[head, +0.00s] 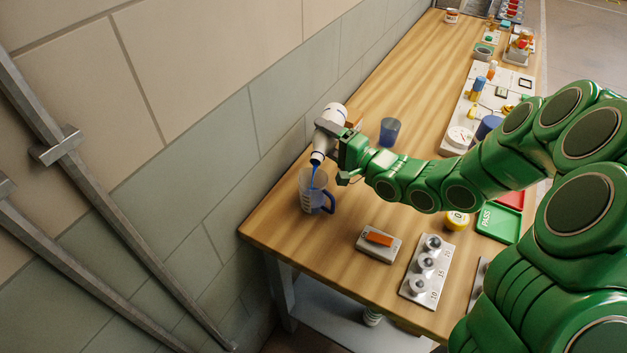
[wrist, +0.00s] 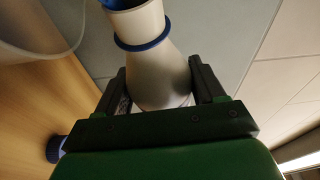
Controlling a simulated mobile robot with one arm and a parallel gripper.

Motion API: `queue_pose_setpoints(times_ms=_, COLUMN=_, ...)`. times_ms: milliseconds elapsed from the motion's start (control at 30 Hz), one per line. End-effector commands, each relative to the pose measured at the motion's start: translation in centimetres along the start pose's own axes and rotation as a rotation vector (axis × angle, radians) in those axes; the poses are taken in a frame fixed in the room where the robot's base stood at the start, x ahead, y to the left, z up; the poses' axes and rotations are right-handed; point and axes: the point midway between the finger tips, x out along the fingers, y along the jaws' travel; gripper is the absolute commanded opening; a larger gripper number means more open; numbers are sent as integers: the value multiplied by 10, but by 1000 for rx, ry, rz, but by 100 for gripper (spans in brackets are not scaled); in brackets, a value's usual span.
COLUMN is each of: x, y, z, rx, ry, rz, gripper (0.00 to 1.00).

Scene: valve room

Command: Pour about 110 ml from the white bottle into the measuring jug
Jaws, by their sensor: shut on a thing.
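The white bottle (head: 329,127) is tilted with its mouth down to the left, above the measuring jug (head: 307,199). A blue stream runs from its mouth into the jug. The jug is clear with a blue handle and stands upright near the table's left end, by the wall. My gripper (head: 346,140) is shut on the bottle. In the wrist view the white bottle (wrist: 157,70) sits between the two dark fingers (wrist: 158,85), with a blue ring around its neck. Part of the jug (wrist: 45,30) shows at the upper left there. The liquid level is too small to read.
A blue cup (head: 389,132) stands behind my gripper. In front are a grey block with an orange piece (head: 379,243), a plate of weights (head: 427,270), a yellow roll (head: 456,220) and a green tray (head: 497,223). The wall (head: 240,150) runs close along the table's left side.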

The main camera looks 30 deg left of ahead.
Motion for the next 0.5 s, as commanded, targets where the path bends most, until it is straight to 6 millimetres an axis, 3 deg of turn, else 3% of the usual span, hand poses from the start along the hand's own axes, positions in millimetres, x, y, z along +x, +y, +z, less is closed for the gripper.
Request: queue_pose_setpoints(times_ms=500, x=0, y=-2, z=0, rx=-23, ry=0, rz=-10, gripper=29)
